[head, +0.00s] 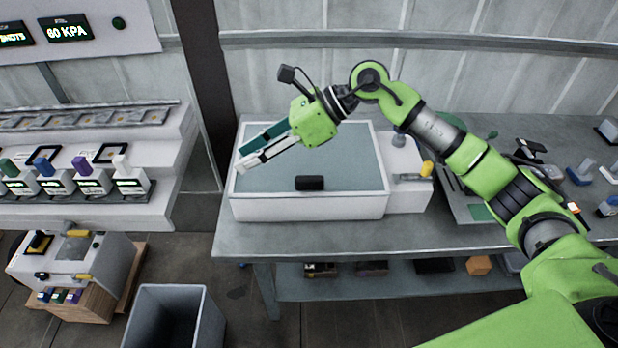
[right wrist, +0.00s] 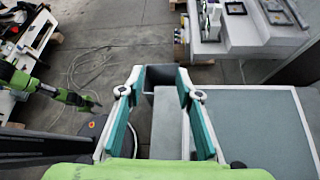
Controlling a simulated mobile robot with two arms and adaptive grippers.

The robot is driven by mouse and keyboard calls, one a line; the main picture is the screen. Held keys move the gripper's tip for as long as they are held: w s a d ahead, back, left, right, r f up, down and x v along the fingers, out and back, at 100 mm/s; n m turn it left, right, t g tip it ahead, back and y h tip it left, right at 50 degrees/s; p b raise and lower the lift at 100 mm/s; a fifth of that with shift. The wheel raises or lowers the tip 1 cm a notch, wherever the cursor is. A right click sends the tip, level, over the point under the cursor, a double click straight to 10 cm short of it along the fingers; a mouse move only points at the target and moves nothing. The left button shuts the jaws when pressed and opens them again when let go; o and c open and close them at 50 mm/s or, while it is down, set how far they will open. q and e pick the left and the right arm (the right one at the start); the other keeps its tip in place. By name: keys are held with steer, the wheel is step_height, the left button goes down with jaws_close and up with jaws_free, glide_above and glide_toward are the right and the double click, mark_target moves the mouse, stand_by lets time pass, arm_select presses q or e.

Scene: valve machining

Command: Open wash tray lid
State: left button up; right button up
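The wash tray (head: 310,208) is a white rectangular box on the workbench. Its grey-blue lid (head: 345,150) lies flat across the top, with a black handle (head: 310,183) near the front edge. The lid also shows at the right of the right wrist view (right wrist: 262,125). My right gripper (head: 240,155) is over the tray's left part, up and left of the handle. In the right wrist view its teal-padded fingers (right wrist: 160,80) are apart with nothing between them. A green arm at the left of that view seems to be my left one; its gripper is too small to read.
A white unit with a yellow-tipped part (head: 426,169) adjoins the tray's right side. A stepped rack with several coloured items (head: 95,150) stands at the left. A grey bin (head: 175,320) is on the floor in front. A dark post (head: 207,80) rises behind.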

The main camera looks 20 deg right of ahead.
steer(key=w+d+f+n+h, duration=0.15)
steer(key=d+h, duration=0.35)
steer(key=d, duration=0.6)
steer(key=h, duration=0.2)
glide_toward(310, 177)
steer(key=shift+m+g, duration=0.25)
steer(key=shift+g, duration=0.05)
steer(key=p+x, duration=0.2)
steer(key=x, duration=0.2)
steer(key=p+x, duration=0.2)
steer(key=x, duration=0.3)
steer(key=shift+w+a+f, duration=0.1)
steer(key=shift+w+f, duration=0.05)
steer(key=shift+w, duration=0.1)
steer(key=shift+a+f+p, duration=0.15)
steer(key=shift+f+p, duration=0.15)
steer(key=shift+f, duration=0.3)
jaws_close()
